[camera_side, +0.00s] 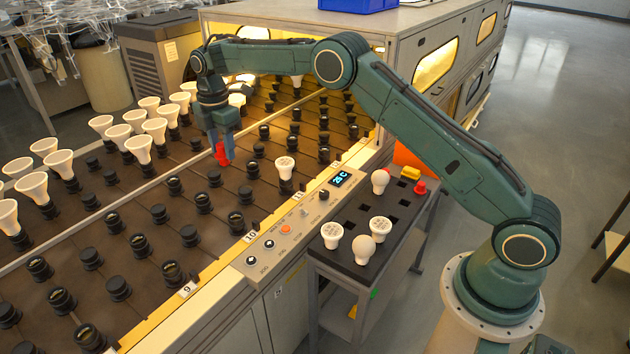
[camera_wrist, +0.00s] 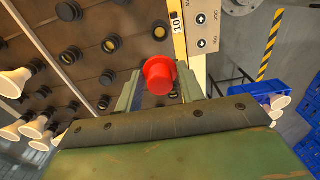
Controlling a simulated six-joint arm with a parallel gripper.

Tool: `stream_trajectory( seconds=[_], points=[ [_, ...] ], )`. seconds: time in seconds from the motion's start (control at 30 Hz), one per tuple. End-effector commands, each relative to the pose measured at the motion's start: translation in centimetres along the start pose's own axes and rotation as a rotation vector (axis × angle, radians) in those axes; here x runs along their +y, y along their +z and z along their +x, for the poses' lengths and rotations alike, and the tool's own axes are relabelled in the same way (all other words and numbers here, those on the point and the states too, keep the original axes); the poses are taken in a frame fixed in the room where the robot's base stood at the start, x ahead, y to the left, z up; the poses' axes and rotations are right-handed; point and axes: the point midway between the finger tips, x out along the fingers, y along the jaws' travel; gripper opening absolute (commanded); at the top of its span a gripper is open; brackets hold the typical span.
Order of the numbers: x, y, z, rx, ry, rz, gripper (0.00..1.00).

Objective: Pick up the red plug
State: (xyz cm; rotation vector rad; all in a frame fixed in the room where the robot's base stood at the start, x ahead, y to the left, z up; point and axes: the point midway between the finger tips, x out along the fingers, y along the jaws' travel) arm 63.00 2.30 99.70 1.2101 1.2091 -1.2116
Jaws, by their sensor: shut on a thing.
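My gripper (camera_side: 222,153) is over the dark socket board, pointing down, with its fingers shut on a red plug (camera_side: 220,157). In the wrist view the red plug (camera_wrist: 159,74) sits between the two fingers, its round end facing the camera. The sockets behind it look much smaller, so it appears to be held above the board; the exact gap is hard to tell. Another red plug (camera_side: 420,187) stands on the cart at the right, beside a yellow block (camera_side: 411,173).
The socket board (camera_side: 150,190) carries rows of black sockets, with several white bulbs (camera_side: 139,148) at left. The cart (camera_side: 350,215) holds several bulbs. A control panel (camera_side: 290,228) runs along the board's front edge. Blue crates (camera_wrist: 257,130) show at right in the wrist view.

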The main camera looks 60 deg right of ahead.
Motion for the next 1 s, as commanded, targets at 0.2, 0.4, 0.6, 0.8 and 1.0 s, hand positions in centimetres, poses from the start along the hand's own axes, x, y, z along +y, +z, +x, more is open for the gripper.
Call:
stream_trajectory(
  seconds=[0.2,0.4,0.6,0.8,1.0],
  points=[
    [0.0,0.0,-0.5,0.000,0.002,0.000,0.17],
    [0.0,0.0,-0.5,0.000,0.002,0.000,0.17],
    [0.0,0.0,-0.5,0.000,0.001,0.000,0.17],
    [0.0,0.6,-0.3,0.000,0.000,0.010,0.17],
    [-0.1,3.4,0.5,0.000,0.000,0.057,0.17]
  ],
)
